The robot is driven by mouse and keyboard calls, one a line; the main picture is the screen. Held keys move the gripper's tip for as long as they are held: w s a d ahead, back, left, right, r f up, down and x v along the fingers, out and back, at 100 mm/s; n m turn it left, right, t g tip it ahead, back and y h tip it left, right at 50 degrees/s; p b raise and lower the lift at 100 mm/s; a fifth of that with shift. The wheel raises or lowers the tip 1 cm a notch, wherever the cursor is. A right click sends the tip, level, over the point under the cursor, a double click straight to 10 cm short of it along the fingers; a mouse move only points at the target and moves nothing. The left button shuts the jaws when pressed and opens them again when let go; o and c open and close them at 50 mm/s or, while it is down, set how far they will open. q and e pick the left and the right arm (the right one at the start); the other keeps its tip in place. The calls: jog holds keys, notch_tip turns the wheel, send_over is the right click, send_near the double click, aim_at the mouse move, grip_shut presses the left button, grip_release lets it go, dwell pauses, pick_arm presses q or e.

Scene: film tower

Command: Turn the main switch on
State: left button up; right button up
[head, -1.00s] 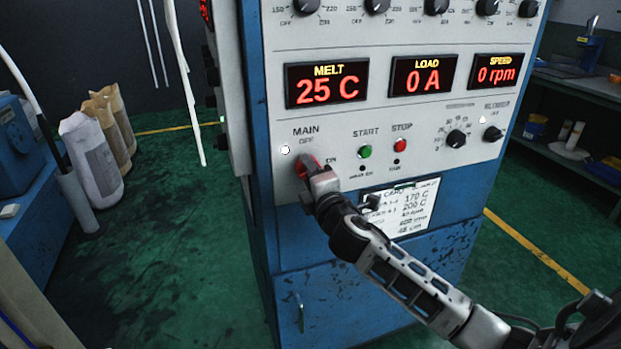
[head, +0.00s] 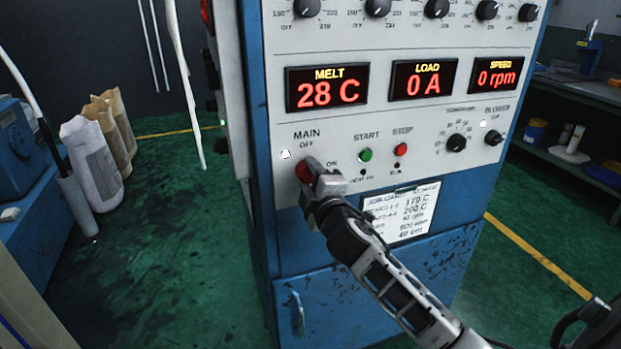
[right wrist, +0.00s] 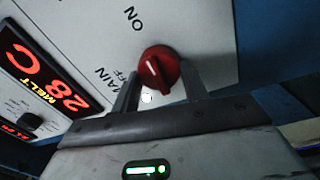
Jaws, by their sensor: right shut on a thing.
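The main switch is a round red knob (head: 303,173) on the grey panel below the MAIN label, with OFF above it and ON to its upper right. My right gripper (head: 316,174) is shut on the knob and covers part of it. In the right wrist view the knob (right wrist: 159,68) sits between the two fingers (right wrist: 160,85). A short white pointer mark shows on its face, with the ON and OFF labels beside it. I cannot tell exactly which label the mark points at. My left gripper is not in view.
A small white lamp (head: 285,154) is left of the switch. A green START button (head: 365,155) and red STOP button (head: 400,149) are to the right, with a job card (head: 398,215) below. The MELT display (head: 327,89) reads 28 C. Sacks (head: 92,160) stand at left.

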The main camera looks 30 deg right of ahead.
jog(key=o, duration=1)
jog(key=b+v, duration=0.1)
jog(key=v, duration=1.5)
jog(key=shift+f+b, duration=0.1)
jog(key=shift+b, duration=0.3)
